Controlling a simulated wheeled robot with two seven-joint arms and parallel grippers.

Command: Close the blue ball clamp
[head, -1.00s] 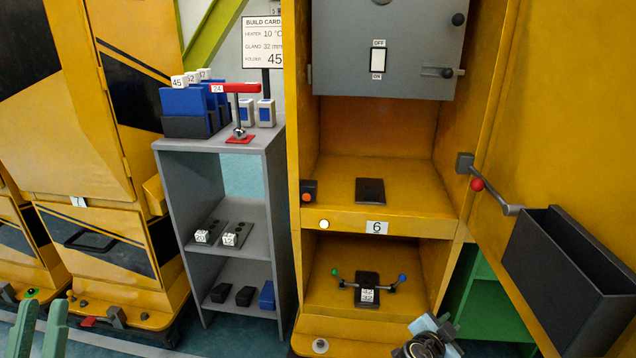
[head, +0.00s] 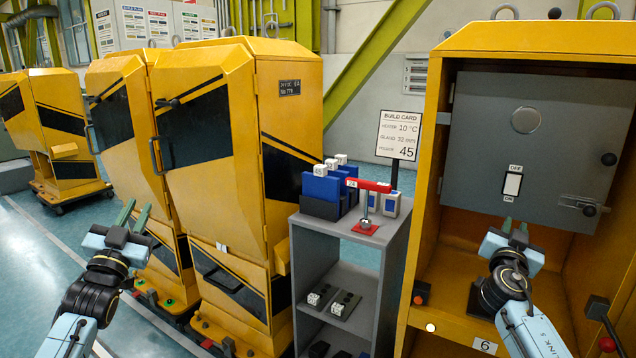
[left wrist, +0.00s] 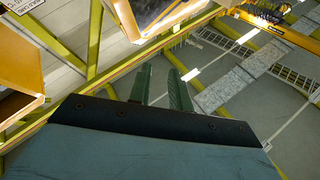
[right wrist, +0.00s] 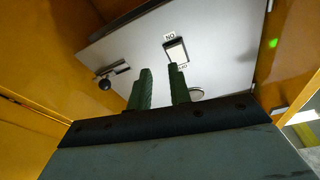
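The blue ball clamp is not in any view now; the lower bay of the yellow cabinet lies below the head picture. My right gripper (head: 515,226) is open and empty in front of the cabinet's grey panel (head: 470,170), just below its OFF/ON switch (head: 512,184). In the right wrist view its fingers (right wrist: 162,86) are apart and point at the panel near the switch (right wrist: 176,50); I cannot tell whether they touch. My left gripper (head: 133,216) is open and empty, raised in front of other yellow machines. Its parted fingers (left wrist: 160,86) show in the left wrist view.
A grey shelf (head: 372,237) stands left of the cabinet, with blue bins (head: 322,188) and a red-handled tool (head: 368,186) on top. A red ball lever (head: 607,343) is at the lower right. Open floor (head: 40,270) lies at the left.

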